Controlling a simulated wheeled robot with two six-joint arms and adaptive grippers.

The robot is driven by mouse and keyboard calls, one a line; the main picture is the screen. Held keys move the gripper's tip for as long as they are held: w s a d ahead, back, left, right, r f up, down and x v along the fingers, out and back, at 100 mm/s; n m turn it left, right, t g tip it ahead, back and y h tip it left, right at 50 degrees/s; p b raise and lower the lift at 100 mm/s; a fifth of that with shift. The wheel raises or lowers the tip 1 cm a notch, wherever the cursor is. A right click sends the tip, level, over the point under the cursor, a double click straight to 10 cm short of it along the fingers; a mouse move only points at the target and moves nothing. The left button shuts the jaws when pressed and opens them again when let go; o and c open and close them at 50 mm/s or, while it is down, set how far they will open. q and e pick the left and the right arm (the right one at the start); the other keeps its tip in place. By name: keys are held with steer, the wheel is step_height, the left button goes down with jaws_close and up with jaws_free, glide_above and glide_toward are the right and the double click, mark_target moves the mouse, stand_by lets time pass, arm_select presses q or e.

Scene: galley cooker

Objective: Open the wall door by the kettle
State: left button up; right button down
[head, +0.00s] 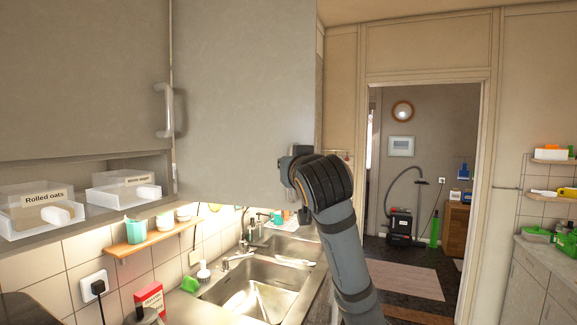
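A plain grey wall door (240,95) fills the upper middle of the head view. Its lower edge slopes down to the right, so its right side appears swung out towards me. My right gripper (291,163) is at the door's lower right edge, with its dark body facing me. Its fingertips and any handle there are mostly hidden, so I cannot tell whether it grips anything. A dark knobbed lid (144,316) at the bottom edge may be the kettle; most of it is cut off. My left gripper is not in view.
Another wall door (80,75) with a vertical handle (164,110) is at the left, above clear bins including rolled oats (38,208). Below are a small shelf (150,240), a red box (150,299) and a sink (258,288). A doorway stands open at the right.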

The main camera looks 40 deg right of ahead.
stand_by(0.4)
steer(key=c, duration=1.6)
jaws_free()
steer(key=shift+s, duration=0.1)
steer(key=shift+c, duration=0.2)
steer(key=shift+o, duration=0.4)
steer(key=shift+s+d, duration=0.1)
steer(key=shift+s, duration=0.1)
steer(key=shift+w, duration=0.1)
steer(key=v, duration=0.7)
steer(key=shift+a, duration=0.3)
steer(key=shift+d, duration=0.1)
